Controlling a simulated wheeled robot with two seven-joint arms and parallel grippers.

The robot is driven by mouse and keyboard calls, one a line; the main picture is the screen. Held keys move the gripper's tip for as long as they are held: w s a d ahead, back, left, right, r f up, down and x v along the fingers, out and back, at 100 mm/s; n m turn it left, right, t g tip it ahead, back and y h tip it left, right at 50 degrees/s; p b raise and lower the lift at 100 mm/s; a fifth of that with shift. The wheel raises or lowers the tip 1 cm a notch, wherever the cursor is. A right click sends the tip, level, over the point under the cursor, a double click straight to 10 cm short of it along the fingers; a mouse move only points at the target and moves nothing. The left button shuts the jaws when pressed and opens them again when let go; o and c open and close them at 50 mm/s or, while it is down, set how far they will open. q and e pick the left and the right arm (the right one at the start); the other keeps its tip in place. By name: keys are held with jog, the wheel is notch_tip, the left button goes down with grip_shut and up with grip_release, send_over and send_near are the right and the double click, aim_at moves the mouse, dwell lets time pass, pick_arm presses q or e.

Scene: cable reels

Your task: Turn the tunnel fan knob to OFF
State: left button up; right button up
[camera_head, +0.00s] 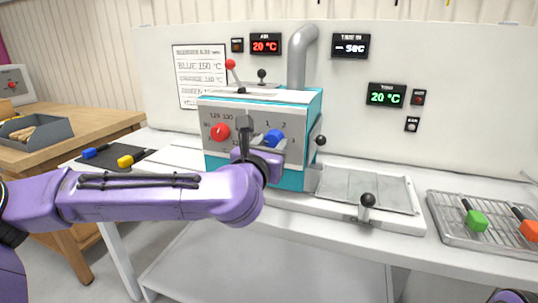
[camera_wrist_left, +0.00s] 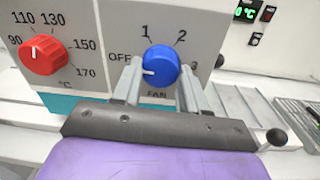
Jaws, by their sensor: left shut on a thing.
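The blue fan knob (camera_head: 274,138) is on the front panel of the teal and grey machine (camera_head: 308,110). In the left wrist view the knob (camera_wrist_left: 160,66) is marked FAN, with OFF, 1, 2 and 3 around it. Its white pointer points left, close to the OFF label and a little below it. My left gripper (camera_head: 262,147) is at the knob. In the wrist view its fingers (camera_wrist_left: 161,80) stand on either side of the knob, shut on it. My right gripper is not in view.
A red temperature knob (camera_head: 220,132) sits left of the fan knob. A black-balled lever (camera_head: 367,200) stands at the front tray. A grey bin (camera_head: 35,131) stands on the wooden bench.

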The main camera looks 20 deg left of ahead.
pick_arm(q)
jog(key=shift+n+b, duration=0.35)
jog(key=shift+n, duration=0.05)
dwell(0.4)
jog(key=o, duration=1.1)
jog(key=shift+c, duration=0.2)
jog(key=s+b, duration=0.1)
jog(key=s, duration=0.9)
jog(key=shift+s, duration=0.25)
